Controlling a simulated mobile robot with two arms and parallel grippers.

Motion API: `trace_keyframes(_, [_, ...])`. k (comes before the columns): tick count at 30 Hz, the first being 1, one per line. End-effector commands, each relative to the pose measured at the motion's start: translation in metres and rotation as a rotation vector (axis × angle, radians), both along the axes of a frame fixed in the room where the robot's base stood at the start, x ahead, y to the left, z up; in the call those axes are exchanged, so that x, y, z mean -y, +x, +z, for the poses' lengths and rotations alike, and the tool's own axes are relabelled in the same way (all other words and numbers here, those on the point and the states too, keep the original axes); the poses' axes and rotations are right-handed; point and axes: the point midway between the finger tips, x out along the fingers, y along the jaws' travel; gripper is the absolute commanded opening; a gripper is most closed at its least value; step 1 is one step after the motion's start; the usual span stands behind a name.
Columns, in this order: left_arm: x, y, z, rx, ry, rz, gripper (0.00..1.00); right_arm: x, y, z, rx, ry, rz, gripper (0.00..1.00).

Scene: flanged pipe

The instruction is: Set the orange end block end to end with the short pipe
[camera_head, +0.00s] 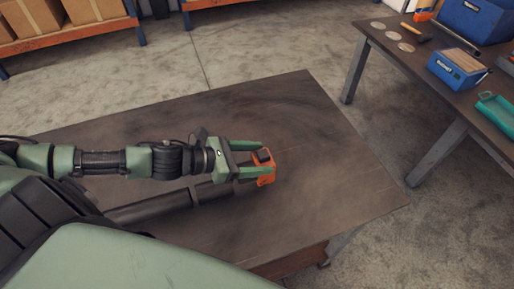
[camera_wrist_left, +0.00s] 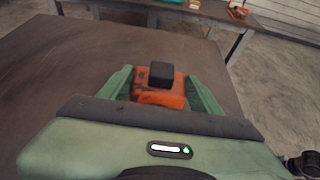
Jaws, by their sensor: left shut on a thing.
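The orange end block (camera_head: 265,176), with a dark square knob on top, is over the dark table at the end of the dark pipe. It also shows in the left wrist view (camera_wrist_left: 160,94), between the fingers. My left gripper (camera_head: 252,160) is shut on the orange end block. The short pipe (camera_head: 213,191) lies below my left gripper, partly hidden by it, in line with a longer dark pipe (camera_head: 150,207). Whether block and pipe touch is hidden by the lower finger. My right gripper is not in view.
The dark table top (camera_head: 330,170) is clear to the right of the block. A second table (camera_head: 400,55) at the upper right holds blue boxes (camera_head: 457,68) and a teal item (camera_head: 497,108). Shelves with cardboard boxes (camera_head: 95,10) stand at the back left.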

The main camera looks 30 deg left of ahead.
Motion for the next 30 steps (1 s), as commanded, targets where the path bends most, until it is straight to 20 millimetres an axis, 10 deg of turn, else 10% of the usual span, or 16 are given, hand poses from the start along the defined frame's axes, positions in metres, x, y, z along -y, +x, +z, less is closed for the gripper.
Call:
trace_keyframes(23, [0.002, 0.001, -0.038, 0.008, -0.005, -0.003, 0.00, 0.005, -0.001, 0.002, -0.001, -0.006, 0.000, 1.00])
trace_keyframes(24, [0.000, 0.000, -0.041, -0.001, -0.001, 0.000, 0.69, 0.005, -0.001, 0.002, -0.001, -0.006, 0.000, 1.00])
trace_keyframes(26, [0.000, 0.000, -0.041, -0.001, -0.001, 0.000, 0.85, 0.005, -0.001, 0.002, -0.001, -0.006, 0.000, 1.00])
trace_keyframes(30, [0.000, 0.000, -0.041, -0.001, -0.001, 0.000, 0.85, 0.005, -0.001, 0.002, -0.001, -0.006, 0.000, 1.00])
